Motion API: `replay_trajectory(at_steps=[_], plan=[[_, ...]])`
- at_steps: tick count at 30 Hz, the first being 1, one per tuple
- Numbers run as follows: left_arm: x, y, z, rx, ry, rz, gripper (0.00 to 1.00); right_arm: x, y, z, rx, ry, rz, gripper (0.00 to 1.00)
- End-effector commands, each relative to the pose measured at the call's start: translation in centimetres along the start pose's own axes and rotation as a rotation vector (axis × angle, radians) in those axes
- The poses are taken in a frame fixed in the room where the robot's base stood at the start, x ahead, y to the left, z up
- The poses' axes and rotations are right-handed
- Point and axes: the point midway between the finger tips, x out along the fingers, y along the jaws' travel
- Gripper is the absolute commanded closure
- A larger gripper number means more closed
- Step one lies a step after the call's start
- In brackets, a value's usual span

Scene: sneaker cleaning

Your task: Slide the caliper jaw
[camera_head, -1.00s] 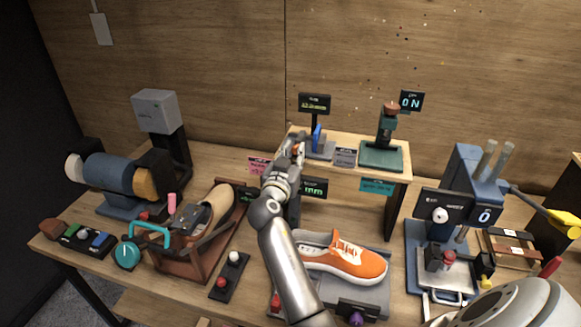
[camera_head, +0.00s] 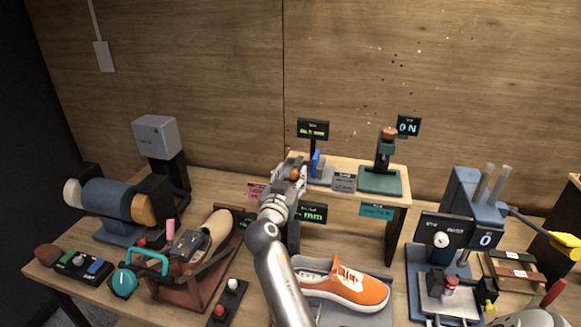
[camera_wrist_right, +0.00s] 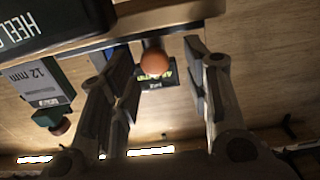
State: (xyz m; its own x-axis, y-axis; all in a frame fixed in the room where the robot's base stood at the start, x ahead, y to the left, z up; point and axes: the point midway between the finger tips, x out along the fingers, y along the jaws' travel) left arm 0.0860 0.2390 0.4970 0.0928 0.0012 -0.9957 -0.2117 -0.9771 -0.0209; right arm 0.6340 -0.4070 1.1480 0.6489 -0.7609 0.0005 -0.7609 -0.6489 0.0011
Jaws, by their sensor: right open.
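The caliper gauge, with an upright blue jaw (camera_head: 316,163) and a small dark display (camera_head: 313,129), stands on the left end of the raised wooden shelf. A round orange knob (camera_head: 295,174) is just left of the blue jaw. My right gripper (camera_head: 289,170) reaches up to this knob and partly hides the gauge's left side. In the right wrist view the orange knob (camera_wrist_right: 154,62) appears between the open fingers (camera_wrist_right: 158,80), with visible gaps on both sides. Whether the knob is deep between the fingers is unclear.
A grey card (camera_head: 343,182) and a green press stand (camera_head: 380,181) are right of the gauge. In the wrist view a dark sign (camera_wrist_right: 45,30) is close to the fingers. An orange sneaker (camera_head: 350,285) is below the shelf. A brown sneaker fixture (camera_head: 185,275) stands left.

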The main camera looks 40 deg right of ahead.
Motion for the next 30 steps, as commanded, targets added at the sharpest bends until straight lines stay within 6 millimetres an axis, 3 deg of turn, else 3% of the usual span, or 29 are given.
replay_trajectory(at_steps=[9, 15, 30], plan=[[0.0, 0.3, -0.1, 0.001, 0.0, 0.004, 1.0, 0.0, -0.1, -6.1, 0.007, 0.002, 0.0, 0.56], [0.0, 0.4, -0.1, 0.001, 0.0, 0.004, 1.0, 0.1, -0.1, -8.6, 0.003, 0.0, 0.0, 0.56], [0.0, 0.4, -0.1, 0.001, 0.0, 0.005, 1.0, 0.0, -0.1, -9.2, 0.001, -0.001, -0.001, 0.56]])
